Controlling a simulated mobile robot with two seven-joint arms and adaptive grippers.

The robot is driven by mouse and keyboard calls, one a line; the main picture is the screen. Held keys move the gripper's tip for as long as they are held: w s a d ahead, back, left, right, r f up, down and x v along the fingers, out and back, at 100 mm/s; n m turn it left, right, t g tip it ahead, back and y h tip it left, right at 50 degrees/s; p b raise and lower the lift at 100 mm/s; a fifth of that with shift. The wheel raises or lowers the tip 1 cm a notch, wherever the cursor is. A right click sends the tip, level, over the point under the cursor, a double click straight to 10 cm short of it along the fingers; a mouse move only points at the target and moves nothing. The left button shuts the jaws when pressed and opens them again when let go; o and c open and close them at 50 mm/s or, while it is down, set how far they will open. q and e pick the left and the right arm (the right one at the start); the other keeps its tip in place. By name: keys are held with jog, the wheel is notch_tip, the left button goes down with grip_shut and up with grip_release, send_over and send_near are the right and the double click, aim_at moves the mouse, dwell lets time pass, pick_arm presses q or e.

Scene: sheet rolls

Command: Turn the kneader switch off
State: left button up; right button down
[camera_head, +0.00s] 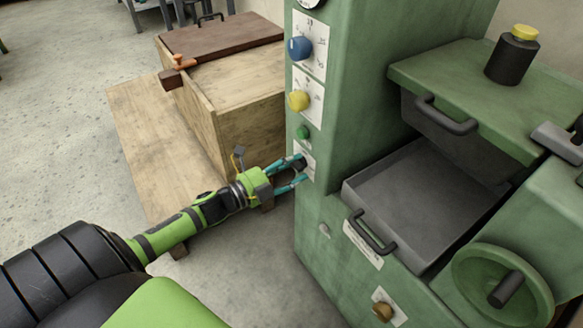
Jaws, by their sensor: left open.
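The green machine (340,130) stands right of centre with a column of controls on its left face. The lowest of these is a small pale plate (309,163), partly covered by my left gripper. A dark part, perhaps the switch knob, shows between the fingertips; its position cannot be read. My left gripper (299,172) is open, with its teal fingers reaching right to this plate, one above the other. Whether they touch the dark part is unclear. My right gripper is out of view.
Above the plate are a green button (303,132), a yellow knob (299,101) and a blue knob (299,48). A grey tray (375,190) and a handwheel (455,285) are at right. A wooden chest (245,120) stands behind my left arm.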

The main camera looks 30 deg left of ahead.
pick_arm(q)
grip_shut()
